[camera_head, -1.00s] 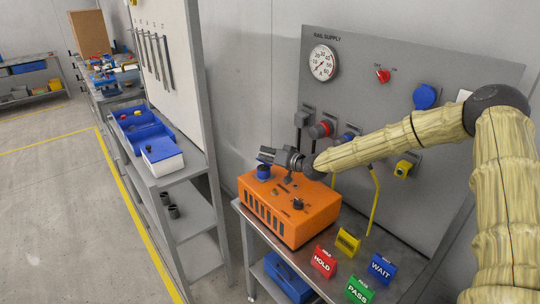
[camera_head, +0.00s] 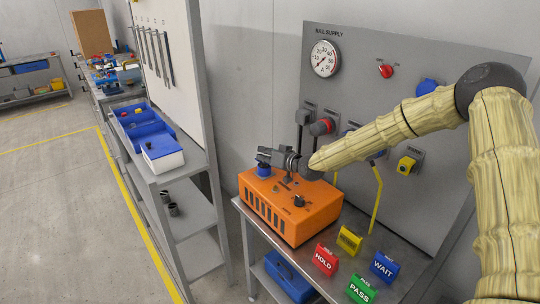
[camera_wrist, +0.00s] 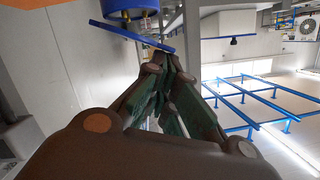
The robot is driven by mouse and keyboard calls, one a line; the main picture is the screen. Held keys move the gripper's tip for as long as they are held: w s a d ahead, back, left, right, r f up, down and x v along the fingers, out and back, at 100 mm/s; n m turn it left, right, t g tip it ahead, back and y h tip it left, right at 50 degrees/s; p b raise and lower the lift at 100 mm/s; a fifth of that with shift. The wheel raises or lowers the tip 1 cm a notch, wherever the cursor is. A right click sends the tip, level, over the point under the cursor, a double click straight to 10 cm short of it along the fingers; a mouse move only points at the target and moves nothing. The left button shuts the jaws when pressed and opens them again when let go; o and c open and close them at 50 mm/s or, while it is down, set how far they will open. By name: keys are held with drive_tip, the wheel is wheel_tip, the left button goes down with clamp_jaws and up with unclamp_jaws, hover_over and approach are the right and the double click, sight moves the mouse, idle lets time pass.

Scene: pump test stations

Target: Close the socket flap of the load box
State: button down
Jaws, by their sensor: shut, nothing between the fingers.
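The load box (camera_head: 318,207) is an orange case with dark slots on its front, on the grey bench in the head view. Its blue socket (camera_head: 263,170) stands on the top at the back left; in the wrist view the blue socket body (camera_wrist: 124,6) hangs from the top edge. The flap (camera_wrist: 118,33) is a flat blue plate, tilted and standing off the socket mouth on one side. My gripper (camera_head: 262,155) is shut and empty, just above the socket. In the wrist view my gripper's fingertips (camera_wrist: 172,62) are close beside the flap's edge; I cannot tell whether they touch.
Red (camera_head: 325,259), yellow (camera_head: 349,240), green (camera_head: 361,290) and blue (camera_head: 384,267) signs stand right of the box. A grey panel (camera_head: 346,104) with gauge and sockets rises behind. A shelf with blue bins (camera_head: 147,134) stands left.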

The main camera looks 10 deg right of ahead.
drive_tip(key=shift+s+a+f+n+h+b, duration=0.25)
drive_tip(key=shift+a+f+n+b, duration=0.25)
drive_tip(key=shift+n+b, duration=0.25)
drive_tip(key=shift+s+a+f+n+h+b, duration=0.1)
drive_tip(key=shift+a+f+n+h+b, duration=0.25)
drive_tip(key=shift+f+n+b, duration=0.4)
drive_tip(key=shift+s+a+f+b, duration=0.1)
drive_tip(key=shift+a+b, duration=0.05)
drive_tip(key=shift+b, duration=0.35)
drive_tip(key=shift+a, duration=0.1)
